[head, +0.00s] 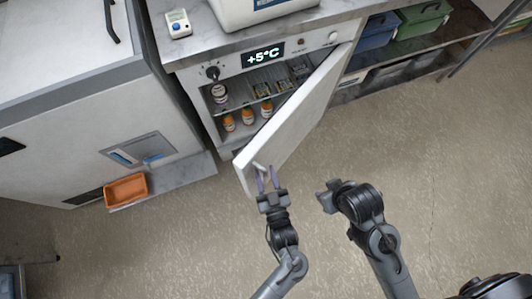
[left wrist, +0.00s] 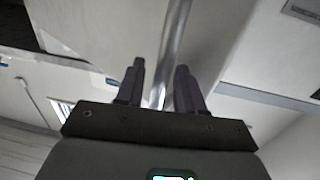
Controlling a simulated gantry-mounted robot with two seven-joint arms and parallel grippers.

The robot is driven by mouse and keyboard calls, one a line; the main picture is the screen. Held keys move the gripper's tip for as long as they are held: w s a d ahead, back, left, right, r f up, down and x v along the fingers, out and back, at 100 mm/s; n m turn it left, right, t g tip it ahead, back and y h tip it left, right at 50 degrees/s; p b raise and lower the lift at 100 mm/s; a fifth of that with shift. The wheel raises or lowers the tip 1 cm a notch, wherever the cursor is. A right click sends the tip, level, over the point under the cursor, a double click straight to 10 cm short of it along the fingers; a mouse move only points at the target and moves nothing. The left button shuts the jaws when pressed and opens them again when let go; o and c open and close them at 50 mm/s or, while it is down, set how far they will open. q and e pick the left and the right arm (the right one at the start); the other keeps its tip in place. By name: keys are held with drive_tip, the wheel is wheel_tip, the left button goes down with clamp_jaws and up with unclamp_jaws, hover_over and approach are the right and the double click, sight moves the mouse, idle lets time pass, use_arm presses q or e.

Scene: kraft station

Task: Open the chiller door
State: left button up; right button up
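The chiller (head: 225,72) has a +5°C display on its front. Its white door (head: 290,128) stands swung well out, with the lit shelves showing behind it. A metal bar handle (head: 258,167) is on the door near its free edge. My left gripper (head: 267,180) is at the handle with its fingers apart. In the left wrist view the handle bar (left wrist: 176,50) runs between the spread fingers (left wrist: 160,85), closer to the right one; contact is unclear. My right gripper (head: 325,202) is beside it, to the right, apart from the door; its finger gap is unclear.
Orange-labelled jars (head: 247,115) and other small items stand on the chiller shelves. An orange bin (head: 126,189) is at the left. Blue (head: 377,30) and green (head: 422,20) crates sit on the right shelf. The floor (head: 440,140) to the right is clear.

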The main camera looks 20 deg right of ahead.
use_arm(q)
drive_tip(key=shift+s, duration=0.5)
drive_tip(key=s+p, duration=0.2)
drive_tip(key=s, duration=0.8)
drive_tip(key=shift+d, duration=0.1)
